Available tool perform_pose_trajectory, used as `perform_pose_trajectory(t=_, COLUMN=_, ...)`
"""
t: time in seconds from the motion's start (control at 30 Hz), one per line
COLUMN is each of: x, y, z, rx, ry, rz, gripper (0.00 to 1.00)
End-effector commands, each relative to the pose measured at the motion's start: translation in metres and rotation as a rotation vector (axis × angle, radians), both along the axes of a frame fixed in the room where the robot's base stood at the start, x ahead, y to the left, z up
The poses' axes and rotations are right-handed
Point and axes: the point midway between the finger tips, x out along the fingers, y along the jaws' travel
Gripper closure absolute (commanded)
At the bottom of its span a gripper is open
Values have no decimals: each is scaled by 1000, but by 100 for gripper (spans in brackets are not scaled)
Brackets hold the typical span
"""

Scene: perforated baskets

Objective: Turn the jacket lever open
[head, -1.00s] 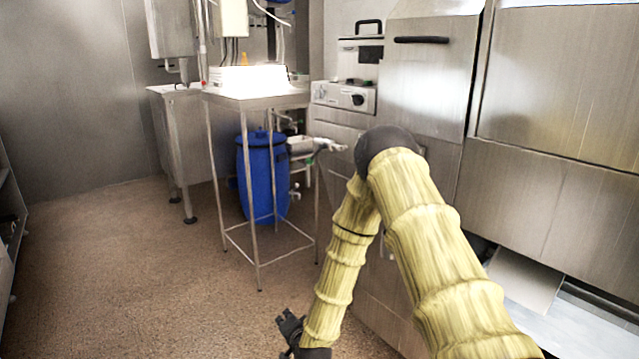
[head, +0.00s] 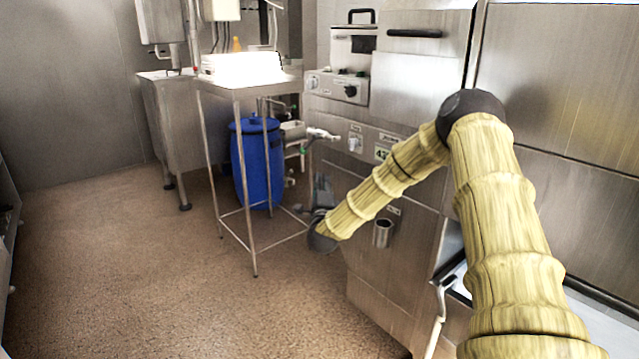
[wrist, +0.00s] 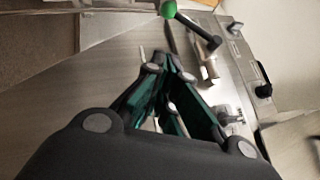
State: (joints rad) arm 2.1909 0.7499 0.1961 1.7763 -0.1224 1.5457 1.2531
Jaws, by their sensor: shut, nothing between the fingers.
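A lever with a green ball knob and a black rod (wrist: 190,24) shows at the top of the wrist view. It sits on a metal valve fitting. In the head view its green knob (head: 302,151) is small, beside the silver pipe to the right of the blue barrel. I cannot read a label to confirm that this is the jacket lever. My gripper (head: 323,180) points upward below this lever, in front of the steel cabinet. In the wrist view my gripper (wrist: 170,68) is shut and empty, its fingertips apart from the knob.
The blue barrel (head: 257,165) stands under a thin-legged steel table (head: 245,88), close left of my gripper. The steel cabinet front (head: 375,260) carries labels, another valve (head: 355,143) and a short round stub (head: 382,234). The brown floor at left is clear.

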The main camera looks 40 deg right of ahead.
Motion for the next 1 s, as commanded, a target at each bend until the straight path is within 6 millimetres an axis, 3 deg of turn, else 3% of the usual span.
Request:
perform_pose_trajectory(t=0.43, x=59, y=-39, z=22, rx=-2, ry=0, rz=0, gripper=100)
perform_pose_trajectory(t=0.7, x=86, y=-31, z=34, rx=-2, ry=2, rz=1, gripper=100)
perform_pose_trajectory(t=1.0, x=93, y=-29, z=37, rx=0, ry=2, rz=1, gripper=100)
